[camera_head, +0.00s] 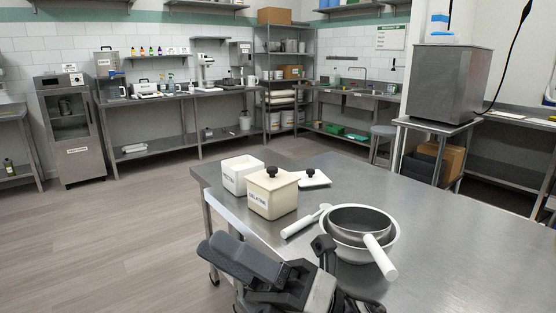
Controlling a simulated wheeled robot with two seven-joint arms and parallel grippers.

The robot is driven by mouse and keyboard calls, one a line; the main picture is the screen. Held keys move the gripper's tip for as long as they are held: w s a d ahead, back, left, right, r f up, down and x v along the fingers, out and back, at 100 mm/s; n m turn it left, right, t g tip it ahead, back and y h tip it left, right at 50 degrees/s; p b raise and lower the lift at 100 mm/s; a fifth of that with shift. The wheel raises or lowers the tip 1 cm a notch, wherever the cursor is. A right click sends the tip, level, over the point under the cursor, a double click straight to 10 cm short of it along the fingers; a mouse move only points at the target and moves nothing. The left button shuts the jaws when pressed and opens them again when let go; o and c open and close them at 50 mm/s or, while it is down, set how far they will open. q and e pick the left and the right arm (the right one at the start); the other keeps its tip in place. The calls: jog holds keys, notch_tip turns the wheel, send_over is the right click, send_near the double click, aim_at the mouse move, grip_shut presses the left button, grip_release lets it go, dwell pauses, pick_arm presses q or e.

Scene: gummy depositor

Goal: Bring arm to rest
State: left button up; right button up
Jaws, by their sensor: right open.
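My right gripper (285,272) shows at the bottom middle of the head view, in front of the near edge of the steel table (450,235). Its dark jaws stand apart and nothing shows between them. The gripper is close in front of the white bowl and the gelatine box, and I see no contact with them. Part of the table edge is hidden behind the gripper. My left arm and left gripper are not in view.
On the table stand a white bowl (390,253) holding a pan (358,219) with a white handle, a white-handled utensil (300,225), a lidded gelatine box (273,200), a white open box (235,177) and a small lid (315,182). The table's right side is clear.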

jog(key=w+d+f+m+t+h+b, duration=0.1)
jog(key=w+d+f+m+t+h, duration=0.1)
jog(key=d+f+m+t+h, duration=0.45)
jog(key=w+d+f+m+t+h, duration=0.15)
jog(key=f+m+t+h, duration=0.25)
jog(key=f+m, duration=0.7)
jog(key=w+d+f+m+t+h+b, duration=0.15)
jog(key=d+f+m+t+h, duration=0.3)
jog(key=m, duration=0.85)
jog(key=s+d+f+m+g+h, duration=0.3)
jog(key=s+f+m, duration=0.2)
jog(key=f, duration=0.4)
jog(key=s+d+f+m+g+h+b, duration=0.1)
jog(key=s+d+f+m+g+h, duration=0.2)
jog(key=s+f, duration=0.3)
notch_tip(320, 180, down, 4)
jog(key=shift+s+d+r+m+h, duration=0.2)
jog(key=shift+d+m+h, duration=0.2)
jog(key=shift+m, duration=0.45)
